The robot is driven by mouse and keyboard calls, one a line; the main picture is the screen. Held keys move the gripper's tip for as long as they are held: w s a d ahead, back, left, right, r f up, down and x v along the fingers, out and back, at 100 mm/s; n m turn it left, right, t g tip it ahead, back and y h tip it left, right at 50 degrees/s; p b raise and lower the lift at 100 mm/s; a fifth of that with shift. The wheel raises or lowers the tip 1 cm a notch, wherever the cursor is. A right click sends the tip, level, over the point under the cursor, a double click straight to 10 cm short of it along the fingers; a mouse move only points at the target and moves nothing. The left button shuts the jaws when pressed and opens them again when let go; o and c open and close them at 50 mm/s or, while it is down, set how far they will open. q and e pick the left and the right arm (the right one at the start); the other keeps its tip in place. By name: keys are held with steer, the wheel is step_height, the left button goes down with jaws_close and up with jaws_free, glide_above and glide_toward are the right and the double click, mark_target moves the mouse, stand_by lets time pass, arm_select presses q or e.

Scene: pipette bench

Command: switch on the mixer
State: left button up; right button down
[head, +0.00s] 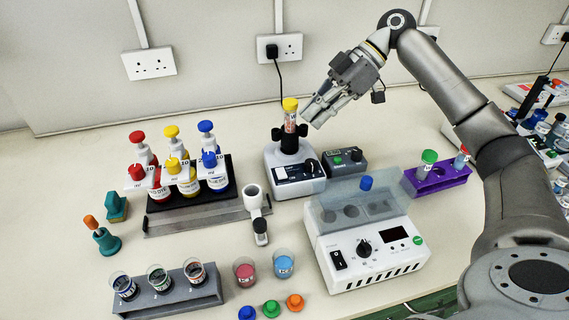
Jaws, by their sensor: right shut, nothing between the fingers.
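The mixer (283,186) is a small white and dark unit at the middle of the bench, with a dark front panel and a dark switch or knob on the panel's right side. A tube with a yellow cap (290,104) stands upright in the black holder on top of it. My right gripper (311,120) is shut and empty, just right of the tube and above the mixer. From this view I cannot tell whether its fingertips touch the tube. Whether the mixer is on cannot be read. My left gripper is not in view.
A white heating block with a clear lid (375,254) is in front. A dye bottle rack (205,203) stands left, a purple tube rack (437,183) right. The bench at the back left is clear.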

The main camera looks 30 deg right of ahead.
steer(key=p, duration=0.2)
glide_above(284, 174)
steer(key=f, duration=0.7)
steer(key=shift+w+f, duration=0.15)
steer(key=shift+w, duration=0.05)
steer(key=f, duration=0.3)
steer(key=shift+s+d+f+p, duration=0.1)
steer(key=shift+s+p, duration=0.1)
steer(key=shift+p, duration=0.2)
steer(key=shift+f, duration=0.25)
